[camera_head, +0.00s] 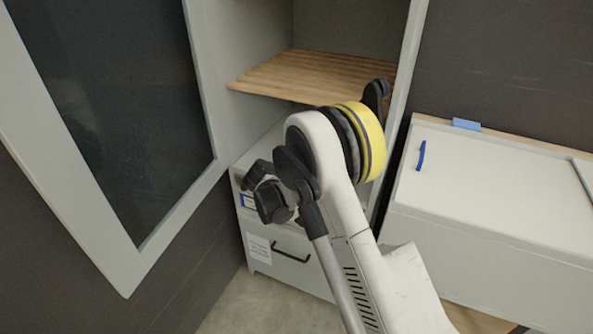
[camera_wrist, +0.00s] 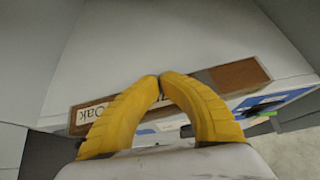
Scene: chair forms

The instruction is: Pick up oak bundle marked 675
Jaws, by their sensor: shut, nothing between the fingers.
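No oak bundle marked 675 can be made out in either view. In the wrist view my gripper (camera_wrist: 160,78) has two ribbed yellow fingers whose tips meet, with nothing between them. Beyond the fingers is a pale surface with a card (camera_wrist: 95,113) reading "Oak", partly covered by the left finger. A brown wood-like rectangle (camera_wrist: 240,76) shows to the right of the fingertips. I cannot tell whether it is a bundle or a sample. In the head view my arm covers the middle, and the yellow fingers cannot be picked out there.
A tall cabinet holds an empty-looking slatted wooden shelf (camera_head: 310,75), with its glass door (camera_head: 120,110) open at left. Below are drawers, one with a dark handle (camera_head: 292,252) and a white label (camera_head: 258,248). A white chest (camera_head: 490,190) stands at right. Bare floor (camera_head: 265,305) lies in front.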

